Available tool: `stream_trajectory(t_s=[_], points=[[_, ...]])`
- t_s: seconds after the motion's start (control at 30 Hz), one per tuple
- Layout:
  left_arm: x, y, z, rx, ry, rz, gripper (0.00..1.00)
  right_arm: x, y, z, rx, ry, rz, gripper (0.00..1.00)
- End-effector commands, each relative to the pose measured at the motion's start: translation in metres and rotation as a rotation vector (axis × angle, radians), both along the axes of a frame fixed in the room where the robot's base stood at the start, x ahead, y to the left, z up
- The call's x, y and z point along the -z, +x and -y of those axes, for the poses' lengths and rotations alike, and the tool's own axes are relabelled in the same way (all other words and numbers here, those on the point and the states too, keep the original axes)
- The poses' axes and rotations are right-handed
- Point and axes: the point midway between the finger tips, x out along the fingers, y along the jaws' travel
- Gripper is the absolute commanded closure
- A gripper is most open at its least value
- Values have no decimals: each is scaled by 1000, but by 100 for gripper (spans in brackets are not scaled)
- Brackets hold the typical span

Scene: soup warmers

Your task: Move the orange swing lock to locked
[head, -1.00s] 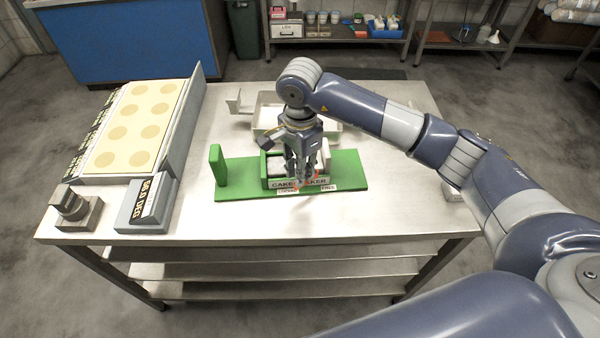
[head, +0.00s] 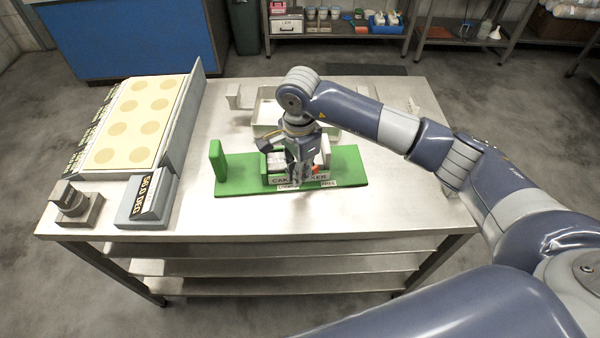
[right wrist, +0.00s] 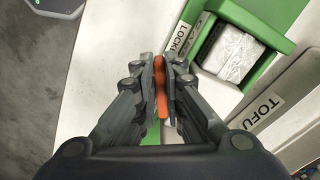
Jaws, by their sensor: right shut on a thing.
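The orange swing lock (right wrist: 160,88) shows in the right wrist view as a narrow orange bar between my right gripper's fingers (right wrist: 161,75). The fingers are shut on it from both sides. In the head view my right gripper (head: 302,178) is at the front of the green "CAKE ... KER" fixture (head: 346,167) and hides the lock and part of the sign. A label beginning "LOCK" (right wrist: 179,40) is just right of the fingers in the wrist view. A "FREE" label (head: 329,183) is right of the gripper in the head view. My left gripper is not seen.
A white wrapped block (right wrist: 232,58) sits in the green fixture. A white tray (head: 264,110) stands behind it. A slanted board with pale discs (head: 158,88) and two small grey devices are at the left. The front of the steel table (head: 330,215) is clear.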

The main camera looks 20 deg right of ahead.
Motion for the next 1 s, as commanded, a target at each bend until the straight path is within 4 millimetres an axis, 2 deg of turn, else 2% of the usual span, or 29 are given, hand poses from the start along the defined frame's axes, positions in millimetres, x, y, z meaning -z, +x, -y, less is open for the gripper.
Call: stream_trajectory(t_s=[0.03, 0.2, 0.57, 0.6, 0.63, 1.0], points=[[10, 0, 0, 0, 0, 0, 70, 4, 3, 0, 34, 0, 4, 100], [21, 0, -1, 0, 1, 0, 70, 2, 8, -1, 141, 0, 4, 100], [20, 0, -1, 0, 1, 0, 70, -1, 9, -2, 174, 0, 2, 100], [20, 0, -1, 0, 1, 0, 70, -1, 9, -2, 173, 0, 2, 86], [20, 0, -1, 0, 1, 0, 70, -1, 9, -2, 173, 0, 2, 82], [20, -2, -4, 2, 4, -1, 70, 0, 8, -2, 172, 0, 2, 82]])
